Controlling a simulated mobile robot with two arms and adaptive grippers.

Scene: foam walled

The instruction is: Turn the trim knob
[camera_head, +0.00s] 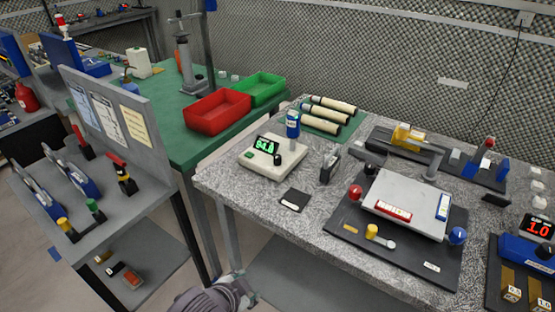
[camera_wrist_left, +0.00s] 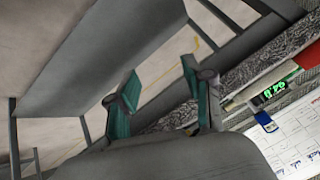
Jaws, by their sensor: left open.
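A white instrument box (camera_head: 262,161) with a green lit display reading about 94.0 (camera_head: 268,145) stands on the speckled table. A black knob (camera_head: 277,159) sits on its front right; I take it as the trim knob, though no label is readable. A blue-topped cylinder (camera_head: 293,125) stands by the box's back right. My left gripper (camera_head: 243,287) is low in front of the table, well short of the box and touching nothing. In the left wrist view its green-padded fingers (camera_wrist_left: 160,78) are apart and empty; the lit display (camera_wrist_left: 271,92) shows at right. My right gripper is not seen.
A grey shelf unit (camera_head: 130,185) stands at left, with a floor gap beside the table.

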